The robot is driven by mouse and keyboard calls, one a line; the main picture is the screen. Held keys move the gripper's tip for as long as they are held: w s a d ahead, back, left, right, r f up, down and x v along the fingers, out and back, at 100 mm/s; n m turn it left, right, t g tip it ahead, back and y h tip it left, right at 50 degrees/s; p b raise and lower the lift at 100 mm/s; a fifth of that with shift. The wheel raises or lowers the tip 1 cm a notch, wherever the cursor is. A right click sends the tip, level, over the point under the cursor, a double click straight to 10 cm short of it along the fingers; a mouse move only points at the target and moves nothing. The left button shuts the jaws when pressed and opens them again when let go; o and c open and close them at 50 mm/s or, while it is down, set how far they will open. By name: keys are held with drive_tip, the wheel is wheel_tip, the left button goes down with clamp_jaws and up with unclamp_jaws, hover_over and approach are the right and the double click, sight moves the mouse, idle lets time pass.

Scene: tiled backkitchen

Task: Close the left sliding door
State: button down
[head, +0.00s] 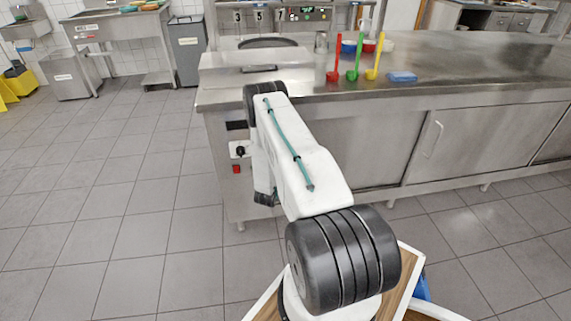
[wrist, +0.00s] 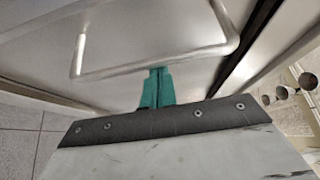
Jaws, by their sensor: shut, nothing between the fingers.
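The left sliding door (head: 375,145) is a grey steel panel under the counter in the head view. My arm covers its left part, and I cannot tell there how far it stands open. In the wrist view a pale panel (wrist: 190,15) carries a bent metal bar handle (wrist: 150,60). My gripper (wrist: 156,75) has green fingers, which are shut and empty. Its tips are close to the handle's long bar, within or just beside the loop; contact is unclear. In the head view my gripper is hidden behind the arm.
The right door (head: 475,130) has its own upright handle (head: 432,138). Red, green and yellow ladles (head: 354,62) and a blue sponge (head: 402,76) are on the steel counter (head: 460,65). A dark strip (wrist: 250,45) runs beside the panel. Tiled floor (head: 120,180) is clear at left.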

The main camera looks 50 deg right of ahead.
drive_tip(key=s+a, duration=0.6)
drive_tip(key=a, duration=0.1)
idle(0.4)
drive_tip(key=shift+a, duration=0.1)
